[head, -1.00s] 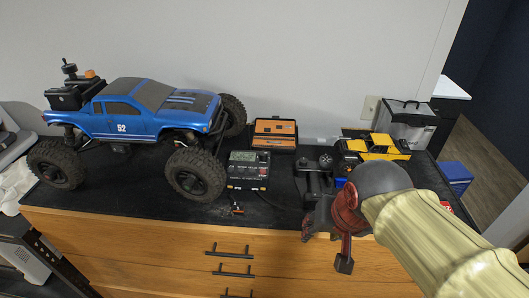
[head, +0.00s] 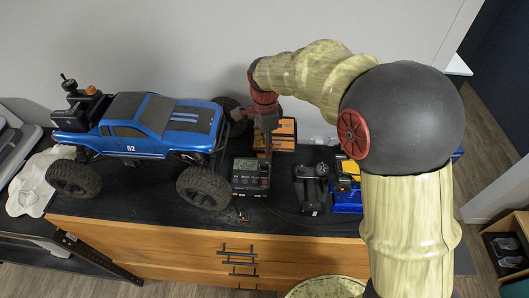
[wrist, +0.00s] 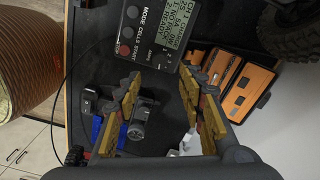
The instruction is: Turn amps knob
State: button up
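The charger (wrist: 148,30) is a black box with a lit text screen (wrist: 175,20) and round buttons. It is at the top of the wrist view, cut by the frame edge, and on the black worktop in the head view (head: 250,177). The amps knob (wrist: 171,61) seems to be the small dark round shape beside the AMPS lettering, at the charger's lower edge in the wrist view; its detail is unclear. My gripper (wrist: 160,76) is open and empty, its fingertips spread on either side of that edge. In the head view my gripper (head: 267,140) hangs at the charger's back right; contact cannot be told.
A blue truck (head: 150,125) stands left of the charger. An orange-and-black case (head: 285,133) lies behind it. A black transmitter (head: 310,187) lies to its right, with a yellow-and-blue model (head: 347,185) further right. A wooden drawer front (head: 200,243) is below the worktop edge.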

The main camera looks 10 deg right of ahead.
aim_at(265, 163)
jog(key=shift+a+f, duration=0.1)
jog(key=shift+f, duration=3.85)
jog(key=c, duration=0.3)
jog(key=c, duration=0.7)
grip_shut()
